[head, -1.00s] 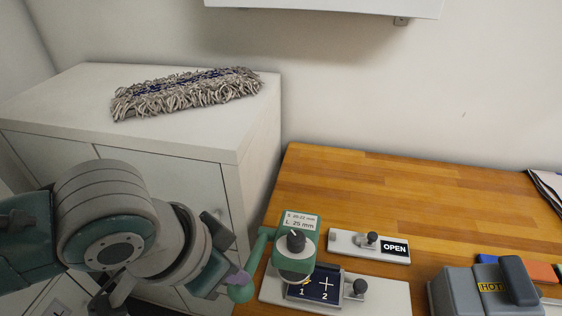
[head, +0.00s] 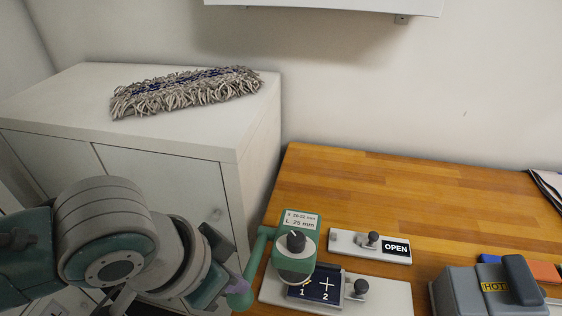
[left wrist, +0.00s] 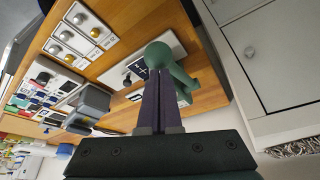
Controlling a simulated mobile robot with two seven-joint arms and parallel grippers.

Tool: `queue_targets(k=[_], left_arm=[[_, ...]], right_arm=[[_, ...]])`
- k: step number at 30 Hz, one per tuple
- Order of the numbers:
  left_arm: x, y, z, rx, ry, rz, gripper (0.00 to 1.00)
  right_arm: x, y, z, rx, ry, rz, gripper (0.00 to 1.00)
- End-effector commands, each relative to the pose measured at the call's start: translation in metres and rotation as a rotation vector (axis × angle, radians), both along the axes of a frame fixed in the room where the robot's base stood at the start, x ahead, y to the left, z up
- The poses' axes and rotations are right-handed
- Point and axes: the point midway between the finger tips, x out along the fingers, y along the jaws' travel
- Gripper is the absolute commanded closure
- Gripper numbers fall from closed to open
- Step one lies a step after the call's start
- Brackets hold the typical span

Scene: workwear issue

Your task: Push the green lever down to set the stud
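The green stud press (head: 295,258) stands on a pale base at the left front of the wooden bench. Its green lever (head: 257,262) slopes down on the left side to a round knob (head: 240,299). My left gripper (head: 238,287) is at the knob, its purple fingertips against or just above it; exact contact is hard to tell. In the left wrist view the two purple fingers (left wrist: 158,85) lie together with nothing visible between them, and the green knob (left wrist: 157,54) is just beyond their tips. My right gripper is not in view.
A dark plate marked 1 and 2 (head: 326,285) sits at the press base. An OPEN sign block (head: 394,247) lies behind it. A grey HOT device (head: 462,292) stands at right. A white cabinet (head: 170,165) with a mop head (head: 186,92) is left of the bench.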

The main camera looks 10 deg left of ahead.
Motion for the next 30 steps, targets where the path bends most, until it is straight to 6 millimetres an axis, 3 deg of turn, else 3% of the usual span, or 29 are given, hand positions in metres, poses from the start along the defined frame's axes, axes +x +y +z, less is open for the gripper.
queue_targets(k=[21,30], left_arm=[[-0.003,0.0,-0.022,0.001,0.0,0.0,1.0],[-0.003,0.001,-0.021,0.002,0.002,0.0,1.0]], right_arm=[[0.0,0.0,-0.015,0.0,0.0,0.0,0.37],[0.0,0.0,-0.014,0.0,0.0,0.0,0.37]])
